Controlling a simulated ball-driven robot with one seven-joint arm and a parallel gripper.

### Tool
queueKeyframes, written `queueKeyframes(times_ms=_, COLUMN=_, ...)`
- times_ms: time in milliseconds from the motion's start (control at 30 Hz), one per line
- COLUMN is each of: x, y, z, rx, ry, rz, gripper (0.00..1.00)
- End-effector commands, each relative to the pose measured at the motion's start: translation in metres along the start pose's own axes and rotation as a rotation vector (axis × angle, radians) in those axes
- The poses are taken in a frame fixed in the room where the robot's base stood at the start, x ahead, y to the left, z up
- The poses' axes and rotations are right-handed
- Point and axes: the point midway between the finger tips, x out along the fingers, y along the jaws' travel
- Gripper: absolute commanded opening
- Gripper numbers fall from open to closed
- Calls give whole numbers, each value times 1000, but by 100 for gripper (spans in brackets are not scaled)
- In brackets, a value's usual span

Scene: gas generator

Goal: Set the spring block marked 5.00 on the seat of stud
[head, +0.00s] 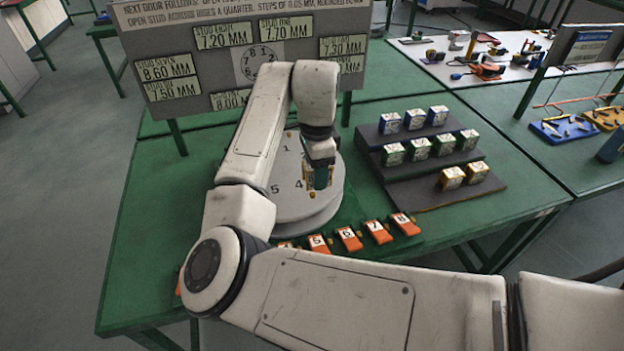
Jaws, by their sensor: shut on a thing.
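My gripper (317,184) is over the right part of the round grey plate (292,208), pointing down. It is shut on a small block with yellow on it (307,178); the fingers hide most of the block, and its marking cannot be read. I cannot tell whether the block touches the plate. The plate has numbers such as 1, 4 and 5 on its top, and my arm covers its left part. The stud seats cannot be made out clearly.
A dark stepped rack (438,190) to the right holds blue, green and yellow blocks. Orange numbered tags (349,239) line the plate's front. A board (222,64) with millimetre readings stands behind. A second table (500,60) holds tools. Bare green tabletop lies left of the plate.

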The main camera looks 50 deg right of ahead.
Motion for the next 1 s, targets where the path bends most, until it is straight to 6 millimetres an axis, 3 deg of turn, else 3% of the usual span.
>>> queueKeyframes(times_ms=300, x=24, y=-20, z=4, rx=0, ry=0, rz=1, gripper=5)
queueKeyframes(times_ms=533, x=51, y=-21, z=4, rx=-1, ry=0, rz=0, gripper=5)
queueKeyframes(times_ms=1000, x=60, y=-21, z=3, rx=0, ry=1, rz=-1, gripper=5)
